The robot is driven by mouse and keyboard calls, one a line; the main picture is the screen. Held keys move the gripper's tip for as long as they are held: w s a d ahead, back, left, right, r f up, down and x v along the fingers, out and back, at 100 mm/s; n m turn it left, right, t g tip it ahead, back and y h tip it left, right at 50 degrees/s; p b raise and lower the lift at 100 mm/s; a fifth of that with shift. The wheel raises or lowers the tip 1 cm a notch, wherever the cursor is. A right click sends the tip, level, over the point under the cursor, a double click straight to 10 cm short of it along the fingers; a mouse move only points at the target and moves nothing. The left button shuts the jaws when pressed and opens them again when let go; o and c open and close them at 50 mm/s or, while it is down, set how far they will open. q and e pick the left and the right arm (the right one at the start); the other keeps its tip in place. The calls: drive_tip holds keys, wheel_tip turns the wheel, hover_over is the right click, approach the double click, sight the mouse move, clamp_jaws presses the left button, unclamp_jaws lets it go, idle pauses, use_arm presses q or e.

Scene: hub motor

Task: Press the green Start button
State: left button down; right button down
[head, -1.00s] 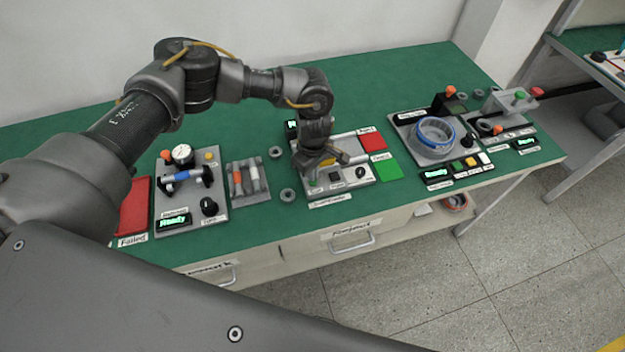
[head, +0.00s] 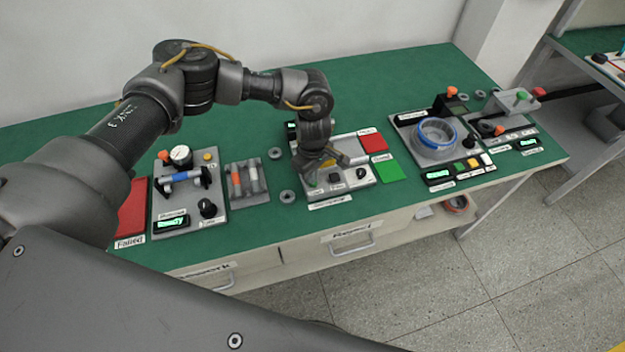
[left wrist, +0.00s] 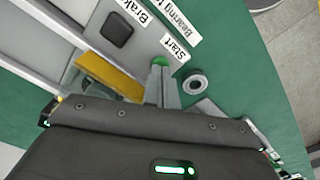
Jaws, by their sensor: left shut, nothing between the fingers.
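The green Start button (left wrist: 158,61) shows in the left wrist view beside the white "Start" label (left wrist: 178,48), on the grey tester panel (left wrist: 150,35). My left gripper (left wrist: 161,72) is shut and empty, with its fingertips right at the button and covering part of it. I cannot tell whether they touch it or whether it is pressed in. In the head view my left gripper (head: 315,176) points down over the front left of the middle station (head: 350,186). The button is mostly hidden there. My right gripper is not in view.
A black square button (left wrist: 117,29) and a yellow piece (left wrist: 108,76) lie close to my fingers. A grey ring (left wrist: 195,84) lies beside the panel.

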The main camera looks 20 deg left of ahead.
use_arm(q)
wheel_tip(320, 180, up, 13)
drive_tip(key=p, duration=0.5)
idle(0.4)
idle(0.4)
